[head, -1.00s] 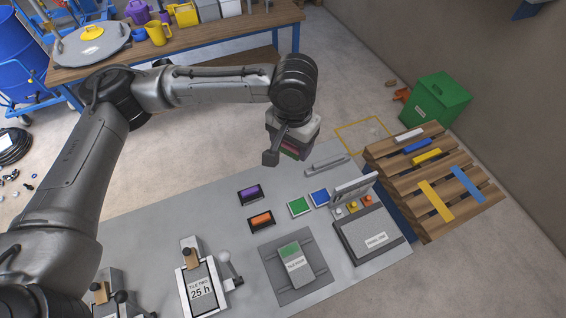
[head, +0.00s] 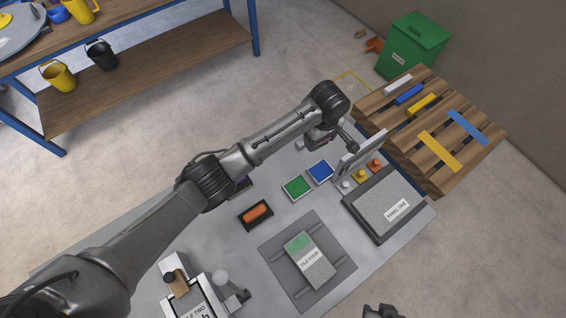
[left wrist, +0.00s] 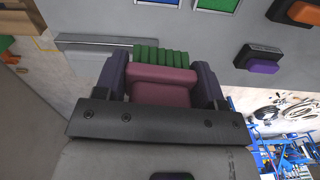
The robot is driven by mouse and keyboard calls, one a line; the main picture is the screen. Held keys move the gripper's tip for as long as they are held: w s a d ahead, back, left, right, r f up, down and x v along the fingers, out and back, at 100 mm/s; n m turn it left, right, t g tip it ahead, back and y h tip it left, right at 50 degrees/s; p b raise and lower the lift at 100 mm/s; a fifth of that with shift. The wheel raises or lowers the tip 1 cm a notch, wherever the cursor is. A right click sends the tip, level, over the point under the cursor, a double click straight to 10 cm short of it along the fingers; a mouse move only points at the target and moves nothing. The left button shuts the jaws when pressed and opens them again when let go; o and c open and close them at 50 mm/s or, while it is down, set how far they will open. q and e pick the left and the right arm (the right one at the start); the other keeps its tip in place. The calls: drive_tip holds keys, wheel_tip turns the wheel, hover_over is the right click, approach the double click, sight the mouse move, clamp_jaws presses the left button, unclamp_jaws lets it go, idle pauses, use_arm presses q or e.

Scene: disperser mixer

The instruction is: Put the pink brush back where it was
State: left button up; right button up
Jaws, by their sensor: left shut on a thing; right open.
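The pink brush (left wrist: 163,85) has a pink block and green bristles (left wrist: 160,56). In the left wrist view it sits between the two dark fingers of my left gripper (left wrist: 168,78), which is shut on it. The bristles point away from the wrist. In the head view my left gripper (head: 318,139) is over the far end of the grey bench (head: 208,240), and the arm link hides most of the brush. A grey metal strip (left wrist: 92,46) lies beyond it to the left in the wrist view. My right gripper (head: 383,311) is open at the bottom edge, partly cut off.
An orange brush (head: 256,214) and a purple one (left wrist: 258,64) stand in dark holders. Green (head: 297,188) and blue (head: 320,172) pads lie near my left gripper. A wooden pallet (head: 432,178) is beyond.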

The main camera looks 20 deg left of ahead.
use_arm(q)
wheel_tip(320, 180, down, 4)
drive_tip(key=n, duration=0.1)
drive_tip(key=b, duration=0.2)
hover_over(283, 158)
wheel_tip(283, 158, down, 7)
drive_tip(key=shift+r, duration=0.1)
drive_tip(key=shift+f+b, duration=0.65)
drive_tip(key=shift+f, duration=1.4)
drive_tip(key=shift+f, duration=0.2)
drive_tip(key=o, duration=0.8)
drive_tip(key=shift+o, duration=0.2)
